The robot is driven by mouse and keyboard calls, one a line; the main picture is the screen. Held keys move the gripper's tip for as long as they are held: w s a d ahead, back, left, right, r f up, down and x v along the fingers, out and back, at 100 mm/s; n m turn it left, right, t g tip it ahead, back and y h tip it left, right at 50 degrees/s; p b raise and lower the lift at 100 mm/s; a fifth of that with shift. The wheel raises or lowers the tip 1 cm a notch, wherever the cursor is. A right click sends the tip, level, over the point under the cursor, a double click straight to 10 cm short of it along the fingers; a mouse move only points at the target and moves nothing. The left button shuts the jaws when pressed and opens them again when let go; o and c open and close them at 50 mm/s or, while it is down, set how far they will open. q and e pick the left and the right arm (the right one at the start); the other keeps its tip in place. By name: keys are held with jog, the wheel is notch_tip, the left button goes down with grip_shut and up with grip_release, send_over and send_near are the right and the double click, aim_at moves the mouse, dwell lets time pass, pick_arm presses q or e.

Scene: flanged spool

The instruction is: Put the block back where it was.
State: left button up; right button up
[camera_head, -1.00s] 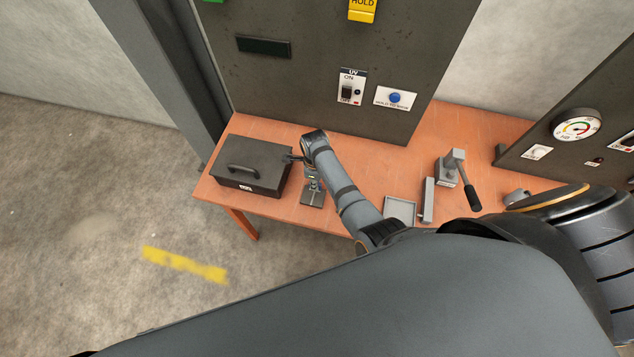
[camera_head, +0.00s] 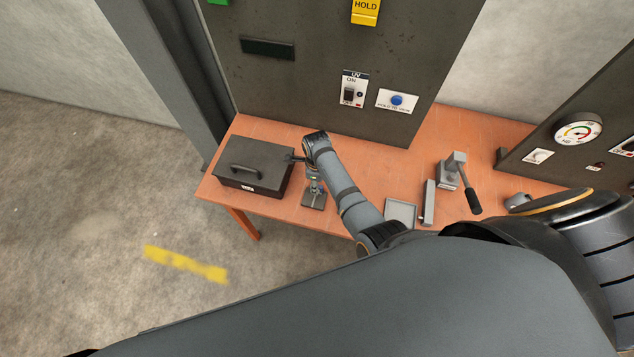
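My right gripper (camera_head: 314,190) points down over a small dark square plate (camera_head: 313,201) on the wooden table, right of a dark box. The arm reaches it from the right, and its wrist hides part of the gripper from above. The fingers are too small to tell whether they are open or shut, or whether they hold anything. I cannot make out a block there for certain. A narrow grey bar (camera_head: 428,203) stands between a shallow grey tray (camera_head: 400,213) and a lever fixture (camera_head: 448,176). My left gripper is not in view.
The dark lidded box (camera_head: 268,160) stands close to the left of my wrist. A tall dark panel (camera_head: 300,95) with switches rises behind the table (camera_head: 375,168). A second panel with a gauge (camera_head: 578,131) stands at the right. Bare tabletop lies between my forearm and the lever fixture.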

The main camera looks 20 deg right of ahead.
notch_tip(320, 180, up, 7)
jog(key=p, duration=0.5)
jog(key=shift+f+p, duration=0.1)
jog(key=shift+p, duration=0.25)
jog(key=shift+r+b, duration=0.65)
jog(key=shift+r, duration=1.7)
